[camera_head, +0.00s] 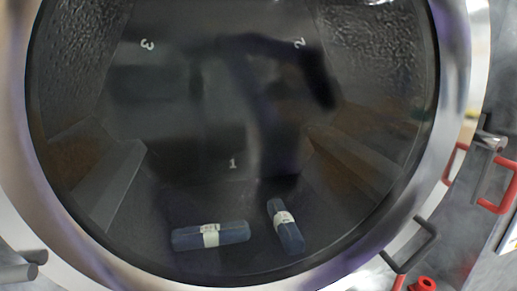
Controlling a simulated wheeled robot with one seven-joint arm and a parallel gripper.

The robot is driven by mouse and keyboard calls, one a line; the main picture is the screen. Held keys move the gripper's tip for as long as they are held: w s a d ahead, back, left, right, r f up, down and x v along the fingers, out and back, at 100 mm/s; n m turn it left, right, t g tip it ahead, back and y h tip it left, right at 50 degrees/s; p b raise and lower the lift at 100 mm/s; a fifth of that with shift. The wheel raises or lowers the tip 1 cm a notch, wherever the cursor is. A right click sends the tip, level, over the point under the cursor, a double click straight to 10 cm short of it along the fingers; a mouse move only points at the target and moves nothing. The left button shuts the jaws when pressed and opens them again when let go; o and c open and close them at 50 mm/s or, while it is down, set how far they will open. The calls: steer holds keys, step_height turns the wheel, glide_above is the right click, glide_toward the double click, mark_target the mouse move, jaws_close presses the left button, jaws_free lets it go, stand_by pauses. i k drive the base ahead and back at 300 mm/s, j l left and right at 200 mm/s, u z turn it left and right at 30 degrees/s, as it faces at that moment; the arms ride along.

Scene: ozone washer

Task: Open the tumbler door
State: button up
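The tumbler door (232,120) fills most of the head view. It is a large round dark glass set in a broad metal ring (462,75), and it appears shut. A dark bent bar handle (412,247) stands on the ring's lower right. A red handle or latch (482,178) with a metal pivot sits at the right edge of the ring. My gripper is not in view; only a dark blurred shape, perhaps a reflection, shows in the glass.
Behind the glass lie two blue rolled bundles with white labels, one flat (211,235) and one tilted (285,226). The numbers 1, 2 and 3 show inside. A red knob (424,285) is at the lower right. Metal cylindrical parts (22,264) jut in at the lower left.

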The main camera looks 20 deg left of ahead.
mark_target(40, 219)
steer(key=u, duration=1.55)
steer(key=k+j+z, duration=0.2)
steer(key=j, duration=0.15)
steer(key=j+z, duration=0.25)
steer(key=j, duration=0.1)
